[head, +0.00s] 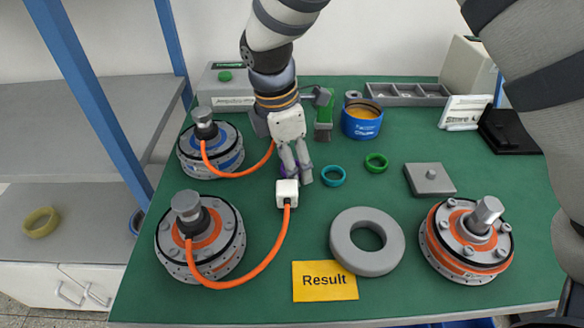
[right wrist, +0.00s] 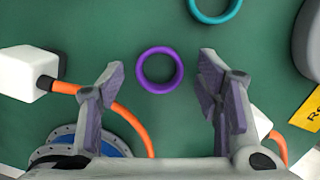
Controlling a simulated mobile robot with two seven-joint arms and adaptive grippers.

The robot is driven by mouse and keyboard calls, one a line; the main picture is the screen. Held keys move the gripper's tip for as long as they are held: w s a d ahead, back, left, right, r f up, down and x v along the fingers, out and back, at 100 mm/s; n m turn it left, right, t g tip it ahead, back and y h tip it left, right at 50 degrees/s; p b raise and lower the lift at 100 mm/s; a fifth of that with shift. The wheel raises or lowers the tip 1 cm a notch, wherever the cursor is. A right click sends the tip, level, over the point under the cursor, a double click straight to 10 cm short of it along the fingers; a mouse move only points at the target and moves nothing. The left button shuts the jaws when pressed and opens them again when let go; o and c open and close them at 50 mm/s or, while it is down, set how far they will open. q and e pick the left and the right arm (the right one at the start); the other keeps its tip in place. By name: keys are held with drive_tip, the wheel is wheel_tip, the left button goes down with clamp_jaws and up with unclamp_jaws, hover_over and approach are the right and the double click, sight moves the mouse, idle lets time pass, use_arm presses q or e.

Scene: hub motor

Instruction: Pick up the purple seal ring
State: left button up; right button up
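The purple seal ring (right wrist: 160,88) lies flat on the green table top. In the right wrist view it shows whole, framed between the two spread fingertips of my right gripper (right wrist: 162,72) and not touched by them. In the head view my right gripper (head: 295,180) points down at the middle left of the table and hides most or all of the ring. My right gripper is open and empty. My left gripper is not in view.
A teal ring (head: 333,176) and a green ring (head: 376,162) lie right of the gripper. A white connector block (head: 287,194) with an orange cable sits close in front. Hub motors (head: 200,240) stand at left; a grey ring (head: 367,241) lies in front.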

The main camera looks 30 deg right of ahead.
drive_tip(key=c, duration=0.8)
